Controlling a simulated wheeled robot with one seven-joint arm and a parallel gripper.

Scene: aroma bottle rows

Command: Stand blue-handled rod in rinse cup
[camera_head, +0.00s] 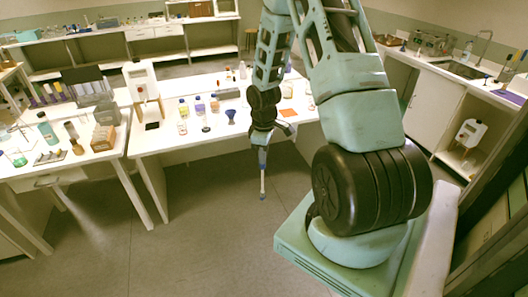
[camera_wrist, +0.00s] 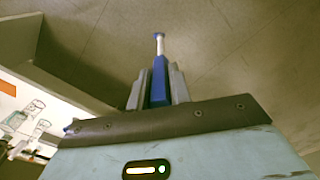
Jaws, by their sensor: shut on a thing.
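My gripper (camera_head: 262,142) is shut on the blue-handled rod (camera_head: 263,180) and holds it hanging nearly upright, over the floor in front of the middle table. I cannot tell which vessel is the rinse cup. Clear glassware also shows at the left of the wrist view (camera_wrist: 38,131).
The middle table (camera_head: 165,141) carries bottles (camera_head: 199,106), a blue flared object (camera_head: 231,117) and an orange sheet (camera_head: 288,112). A left table (camera_head: 88,163) holds more bottles and a wooden box (camera_head: 103,138). The sink counter (camera_head: 462,72) is at right. Open floor lies in front.

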